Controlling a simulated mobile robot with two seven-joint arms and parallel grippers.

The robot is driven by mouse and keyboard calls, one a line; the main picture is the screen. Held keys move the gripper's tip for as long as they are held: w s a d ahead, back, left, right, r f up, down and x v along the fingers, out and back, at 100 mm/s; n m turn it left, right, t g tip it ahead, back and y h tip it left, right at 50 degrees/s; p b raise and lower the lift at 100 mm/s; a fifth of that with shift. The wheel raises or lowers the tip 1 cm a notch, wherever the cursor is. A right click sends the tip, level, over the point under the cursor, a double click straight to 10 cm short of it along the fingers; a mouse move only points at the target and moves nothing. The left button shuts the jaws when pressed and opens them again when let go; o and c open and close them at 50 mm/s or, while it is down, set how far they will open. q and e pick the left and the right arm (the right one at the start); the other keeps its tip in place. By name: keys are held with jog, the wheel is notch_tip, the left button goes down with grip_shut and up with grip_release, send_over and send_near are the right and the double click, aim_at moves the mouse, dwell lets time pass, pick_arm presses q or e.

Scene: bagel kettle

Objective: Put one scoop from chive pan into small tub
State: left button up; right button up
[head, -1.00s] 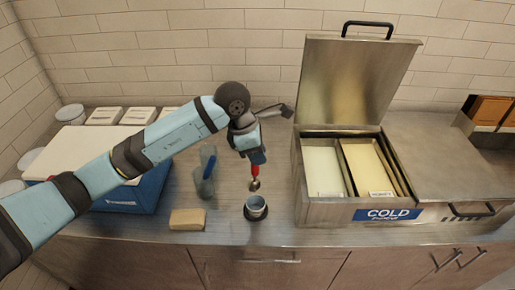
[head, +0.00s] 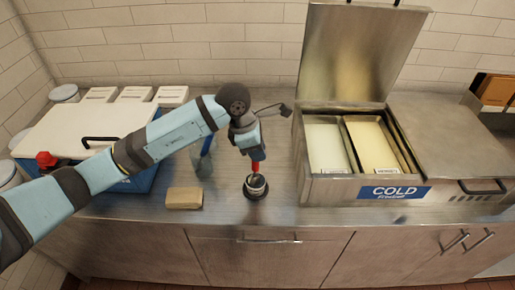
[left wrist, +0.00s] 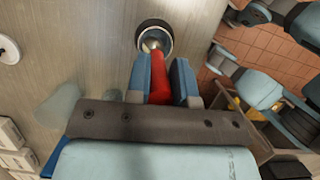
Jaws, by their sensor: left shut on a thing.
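My left gripper (head: 257,153) is shut on the red handle of a scoop (head: 257,167), pointing down over the counter. Whether the scoop holds any spread is too small to tell. Two pale pans (head: 325,148) and (head: 374,146) sit in the open cold unit.
The cold unit (head: 365,189) stands to the right with its lid (head: 345,60) raised. A blue box with white lid (head: 60,135) stands further left.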

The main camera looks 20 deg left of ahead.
pick_arm(q)
jog(key=shift+f+b, duration=0.1)
jog(key=shift+b, duration=0.25)
dwell(0.7)
jog(key=shift+w+a, duration=0.1)
jog(key=shift+a, duration=0.25)
jog(key=shift+a+b, duration=0.35)
dwell(0.9)
jog(key=shift+d, duration=0.6)
dwell(0.6)
jog(key=shift+r+p, duration=1.4)
jog(key=shift+r, duration=3.15)
